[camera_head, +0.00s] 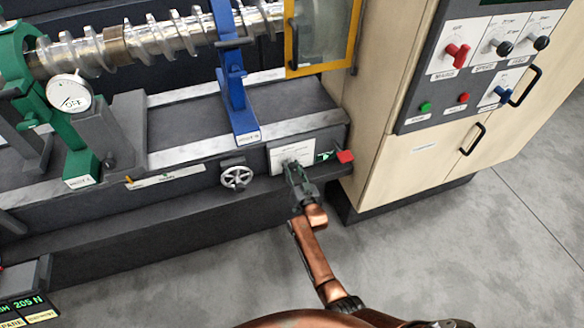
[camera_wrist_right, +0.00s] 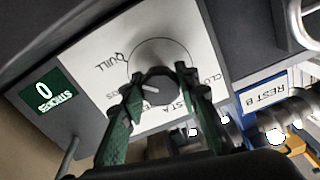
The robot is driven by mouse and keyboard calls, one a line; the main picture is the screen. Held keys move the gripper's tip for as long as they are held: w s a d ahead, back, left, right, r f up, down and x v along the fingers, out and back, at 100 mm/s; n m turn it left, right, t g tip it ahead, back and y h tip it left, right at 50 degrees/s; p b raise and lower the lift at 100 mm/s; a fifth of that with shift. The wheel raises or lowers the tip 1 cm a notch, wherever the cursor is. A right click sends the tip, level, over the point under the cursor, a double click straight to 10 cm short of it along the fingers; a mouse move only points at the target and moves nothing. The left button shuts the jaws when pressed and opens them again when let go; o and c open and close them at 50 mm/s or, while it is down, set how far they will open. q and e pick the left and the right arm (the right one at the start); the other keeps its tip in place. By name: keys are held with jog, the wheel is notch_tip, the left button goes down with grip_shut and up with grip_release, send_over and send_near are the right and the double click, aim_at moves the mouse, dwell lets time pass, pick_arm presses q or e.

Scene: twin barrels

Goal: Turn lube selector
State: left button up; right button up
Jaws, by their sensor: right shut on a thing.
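The lube selector is a dark round knob (camera_wrist_right: 157,86) with a white pointer mark, on a white plate (camera_wrist_right: 95,50) in the wrist view. The pointer lies toward the left of that picture. The plate carries "QUILL" at upper left and other labels partly hidden by the fingers. In the head view the plate (camera_head: 283,155) is on the front of the machine bed. My right gripper (camera_head: 292,167) reaches it from below. In the wrist view its green fingers (camera_wrist_right: 158,82) are closed on opposite sides of the knob. My left gripper is not in view.
A small handwheel (camera_head: 236,177) is left of the plate. A green counter (camera_head: 325,155) reading 0 and a red part (camera_head: 345,156) are right of it. A blue rest (camera_head: 236,95) stands above. A beige cabinet (camera_head: 395,150) is at right. The floor in front is clear.

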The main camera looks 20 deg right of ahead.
jog(key=o, duration=1.2)
jog(key=shift+c, duration=0.2)
jog(key=s, duration=1.2)
jog(key=shift+d, duration=0.2)
jog(key=shift+f, duration=0.1)
